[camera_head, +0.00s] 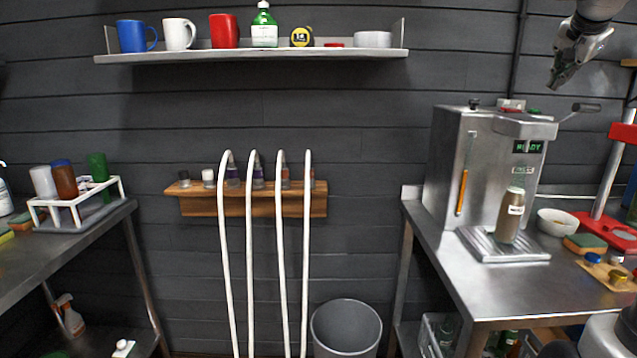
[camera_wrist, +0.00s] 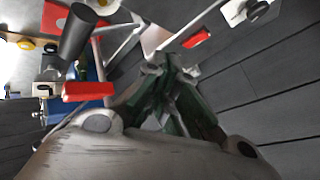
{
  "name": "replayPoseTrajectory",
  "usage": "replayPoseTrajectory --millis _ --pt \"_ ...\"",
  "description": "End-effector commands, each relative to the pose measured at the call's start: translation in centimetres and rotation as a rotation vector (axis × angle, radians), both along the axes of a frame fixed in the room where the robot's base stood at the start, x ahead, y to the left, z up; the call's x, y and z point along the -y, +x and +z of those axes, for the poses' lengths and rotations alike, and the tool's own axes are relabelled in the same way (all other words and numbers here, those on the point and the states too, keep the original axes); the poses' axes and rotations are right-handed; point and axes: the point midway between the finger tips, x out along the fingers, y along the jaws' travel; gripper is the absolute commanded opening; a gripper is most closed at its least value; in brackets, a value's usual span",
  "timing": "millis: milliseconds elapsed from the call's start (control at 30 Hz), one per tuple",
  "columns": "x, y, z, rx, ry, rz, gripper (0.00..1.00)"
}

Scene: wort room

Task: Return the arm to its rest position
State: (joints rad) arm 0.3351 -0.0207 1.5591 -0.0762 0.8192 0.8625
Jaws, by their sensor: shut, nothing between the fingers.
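My gripper (camera_head: 560,82) hangs at the top right of the head view, in the air above the right bench and apart from everything there. Its fingers are together and hold nothing. In the wrist view the closed fingers (camera_wrist: 170,75) reach up the middle of the picture, with the dark plank wall behind them. Most of my arm is outside the head view.
A steel machine (camera_head: 472,165) with a lever and a bottle (camera_head: 510,215) stands on the right bench (camera_head: 480,285). A red stand (camera_head: 600,222) is beside it. A shelf (camera_head: 250,55) holds mugs. White hoses (camera_head: 281,260) hang mid-wall; a bin (camera_head: 346,325) stands below.

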Motion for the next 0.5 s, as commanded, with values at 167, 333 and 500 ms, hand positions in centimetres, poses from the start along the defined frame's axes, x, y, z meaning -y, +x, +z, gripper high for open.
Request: replayPoseTrajectory --millis 167,333,500 --pt "-2.0 -1.8 -1.1 -0.042 -0.021 0.062 0.00" --pt "-4.5 -4.2 -2.5 -0.090 -0.052 0.146 0.00" --pt "-8.1 -8.2 -5.1 -0.163 -0.097 0.276 0.00"
